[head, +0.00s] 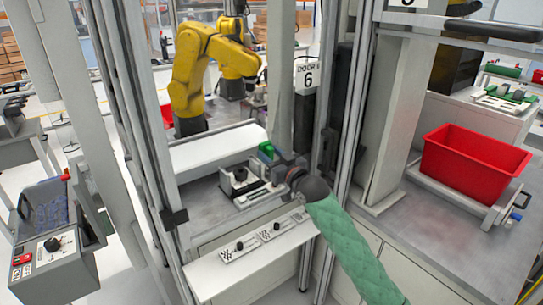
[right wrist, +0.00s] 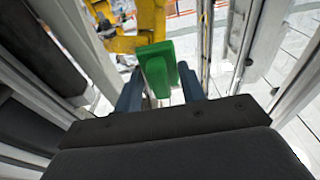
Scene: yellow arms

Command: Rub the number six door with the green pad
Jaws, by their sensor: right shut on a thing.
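My right gripper (head: 276,160) is below and a little left of this sign, over the grey work surface. It is shut on a green pad (head: 265,149), which sticks out past its fingertips. In the right wrist view the green pad (right wrist: 155,52) shows between the two dark blue fingers of the right gripper (right wrist: 160,88). I cannot tell whether the pad touches any surface. My left gripper is out of view.
A yellow robot arm (head: 200,70) stands behind the frame. A small black and grey fixture (head: 240,180) sits close to my right gripper. Metal posts (head: 352,110) rise on both sides of the opening. A red bin (head: 470,160) stands on the right.

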